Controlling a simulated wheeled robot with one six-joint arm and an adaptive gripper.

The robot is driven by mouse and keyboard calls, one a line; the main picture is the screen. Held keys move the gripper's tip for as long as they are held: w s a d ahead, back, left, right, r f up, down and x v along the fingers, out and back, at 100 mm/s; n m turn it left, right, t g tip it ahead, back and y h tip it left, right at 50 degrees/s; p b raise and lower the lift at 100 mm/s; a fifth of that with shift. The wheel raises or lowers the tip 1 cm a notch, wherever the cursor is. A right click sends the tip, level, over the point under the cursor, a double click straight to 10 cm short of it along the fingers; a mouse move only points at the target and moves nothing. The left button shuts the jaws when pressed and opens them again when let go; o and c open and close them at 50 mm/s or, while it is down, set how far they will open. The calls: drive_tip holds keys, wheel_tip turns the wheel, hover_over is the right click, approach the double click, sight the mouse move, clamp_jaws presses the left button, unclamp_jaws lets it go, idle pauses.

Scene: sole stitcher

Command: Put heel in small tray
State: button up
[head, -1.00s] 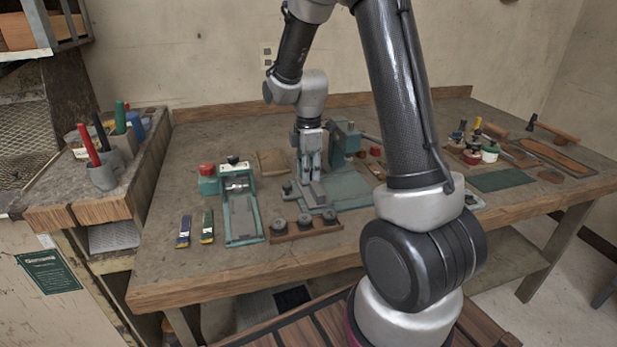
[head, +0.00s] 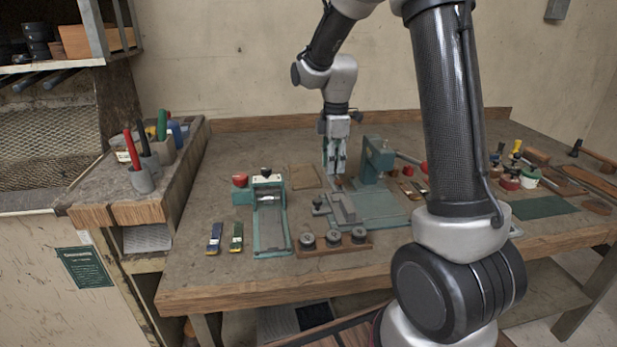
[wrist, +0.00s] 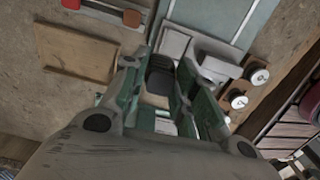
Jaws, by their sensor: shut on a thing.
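My gripper (head: 336,172) is above the bench, just behind the grey block of the green machine, beside its upright. A small pale-rimmed tray (head: 516,230) is partly hidden behind my arm at the right.
The green machine (head: 379,205) stands close to my gripper. A wooden strip with several dark round pieces (head: 333,241) lies in front. A green clamp fixture (head: 270,228) is at left. Bottles and tools (head: 513,178) crowd the right.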

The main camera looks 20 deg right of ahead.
drive_tip(key=w+a+f, duration=0.2)
drive_tip(key=w, duration=0.8)
wheel_tip(320, 180, up, 3)
hover_over(304, 176)
wheel_tip(304, 176, down, 10)
drive_tip(key=shift+s+a+r, duration=0.1)
drive_tip(key=shift+r, duration=0.05)
drive_tip(key=o, duration=1)
